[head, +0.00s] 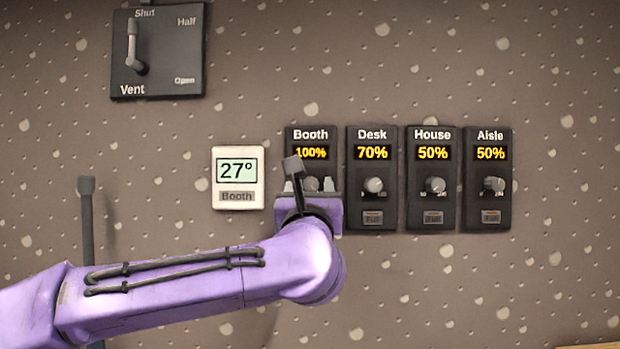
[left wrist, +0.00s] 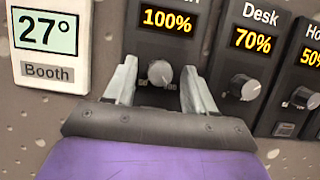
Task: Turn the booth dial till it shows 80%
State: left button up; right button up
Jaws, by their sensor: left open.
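The Booth panel (head: 310,134) is dark, and its display (left wrist: 167,19) reads 100% in yellow. The booth dial (left wrist: 160,74) is a round grey knob below the display. My left gripper (left wrist: 160,88) is open, with one finger on each side of the dial in the left wrist view. I cannot tell whether either finger touches it. In the head view my left gripper (head: 312,186) and wrist cover the lower part of the Booth panel and part of the dial. My right gripper is not in view.
To the right are the Desk panel (head: 371,215) at 70%, the House panel (head: 432,207) at 50% and the Aisle panel (head: 490,205) at 50%. A white Booth thermostat (head: 237,178) reads 27° at left. A Vent lever plate (head: 178,50) is at upper left.

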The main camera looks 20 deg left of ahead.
pick_arm(q)
jog(key=shift+w, duration=0.15)
jog(key=shift+c, duration=0.3)
grip_shut()
jog(key=shift+f, duration=0.1)
